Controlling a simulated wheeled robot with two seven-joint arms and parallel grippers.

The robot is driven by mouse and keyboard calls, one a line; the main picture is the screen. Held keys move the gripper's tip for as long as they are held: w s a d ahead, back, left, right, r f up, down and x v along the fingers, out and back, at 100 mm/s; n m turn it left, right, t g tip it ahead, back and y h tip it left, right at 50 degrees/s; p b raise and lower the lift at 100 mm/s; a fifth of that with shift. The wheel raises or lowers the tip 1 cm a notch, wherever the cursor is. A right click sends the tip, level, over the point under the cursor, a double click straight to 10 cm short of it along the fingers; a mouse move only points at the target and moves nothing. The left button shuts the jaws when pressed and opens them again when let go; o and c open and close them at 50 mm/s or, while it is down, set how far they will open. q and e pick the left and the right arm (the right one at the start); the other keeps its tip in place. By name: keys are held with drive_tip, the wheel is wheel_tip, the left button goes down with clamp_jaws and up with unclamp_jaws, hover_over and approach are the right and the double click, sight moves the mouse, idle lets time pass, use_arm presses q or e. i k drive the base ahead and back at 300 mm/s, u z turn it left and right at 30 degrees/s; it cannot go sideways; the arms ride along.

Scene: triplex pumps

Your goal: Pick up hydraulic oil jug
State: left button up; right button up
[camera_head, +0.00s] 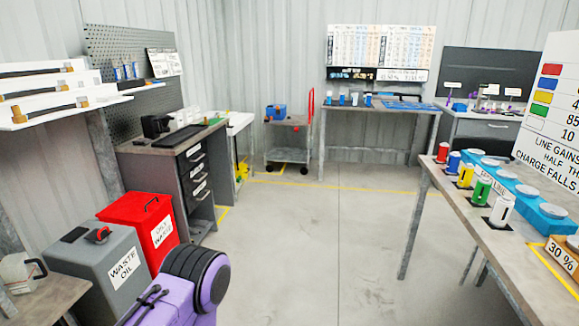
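A whitish jug-like container (16,268) with a black handle stands on a low table at the lower left edge, partly cut off by the frame. I see no readable label on it, so I cannot tell whether it is the hydraulic oil jug. A purple and black link of my own arm shows at the bottom, right of the waste bins. Neither of my grippers is in view.
A grey waste oil bin (102,262) and a red oily waste bin (150,222) stand at left, before a drawer workbench (155,149). A table (492,240) with coloured bottles is at right. A cart (289,156) stands at the back. The middle floor is clear.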

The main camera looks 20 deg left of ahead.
sight(18, 273)
drive_tip(key=u, duration=0.2)
drive_tip(key=i, duration=1.65)
drive_tip(key=u, duration=1.05)
drive_tip(key=i, duration=0.85)
drive_tip(key=u, duration=1.65)
drive_tip(key=i, duration=0.75)
drive_tip(key=u, duration=0.45)
